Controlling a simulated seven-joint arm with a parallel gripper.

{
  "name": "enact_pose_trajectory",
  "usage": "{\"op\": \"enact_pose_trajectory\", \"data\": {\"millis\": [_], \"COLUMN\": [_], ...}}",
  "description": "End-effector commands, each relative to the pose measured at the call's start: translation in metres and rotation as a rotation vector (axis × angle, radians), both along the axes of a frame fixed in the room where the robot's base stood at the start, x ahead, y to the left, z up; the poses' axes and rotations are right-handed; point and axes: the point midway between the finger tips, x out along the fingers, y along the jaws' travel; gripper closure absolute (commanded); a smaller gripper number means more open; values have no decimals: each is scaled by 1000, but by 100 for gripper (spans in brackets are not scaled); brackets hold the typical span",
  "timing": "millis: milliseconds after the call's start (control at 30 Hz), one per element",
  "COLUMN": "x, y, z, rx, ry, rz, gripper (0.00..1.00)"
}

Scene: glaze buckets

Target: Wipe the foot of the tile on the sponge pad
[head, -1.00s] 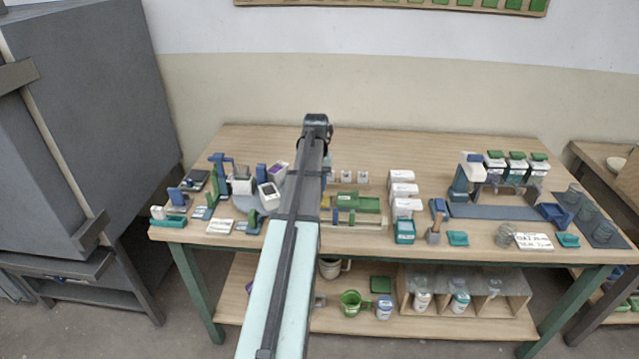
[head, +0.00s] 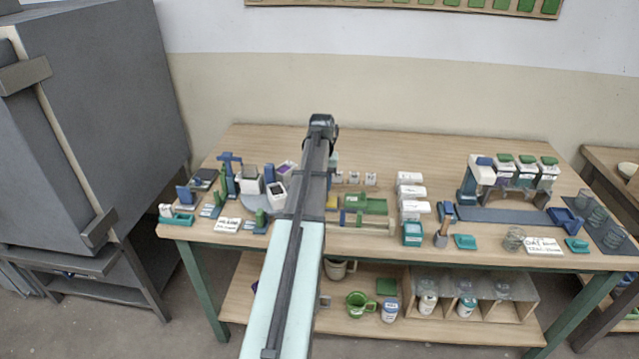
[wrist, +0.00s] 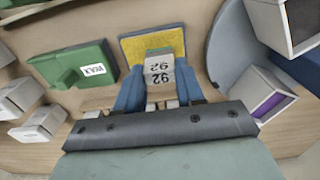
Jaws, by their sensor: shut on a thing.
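The sponge pad (wrist: 140,44) is yellow with a grey-blue edge and lies at the far side of the tile. The tile overlaps the pad's near part in this view; I cannot tell whether its foot touches the pad. The tile's lower end is hidden.
A green block labelled "WAX" (wrist: 87,67) lies left of the pad in the wrist view, with white boxes (wrist: 40,124) beyond it. A round grey plate (wrist: 232,45) and a white-rimmed box (wrist: 284,24) are close on the right. Bare wood lies between.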

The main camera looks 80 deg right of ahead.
Motion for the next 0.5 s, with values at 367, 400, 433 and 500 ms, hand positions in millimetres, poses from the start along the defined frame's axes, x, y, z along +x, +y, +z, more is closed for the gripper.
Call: {"op": "enact_pose_trajectory", "data": {"millis": [367,400,433,500], "x": [-10,-10,-11,-13], "y": [0,0,0,0], "z": [-1,-1,-1,-1], "rx": [0,0,0,0], "ry": [0,0,0,0], "rz": [0,0,0,0], "gripper": [92,92,92,92]}}
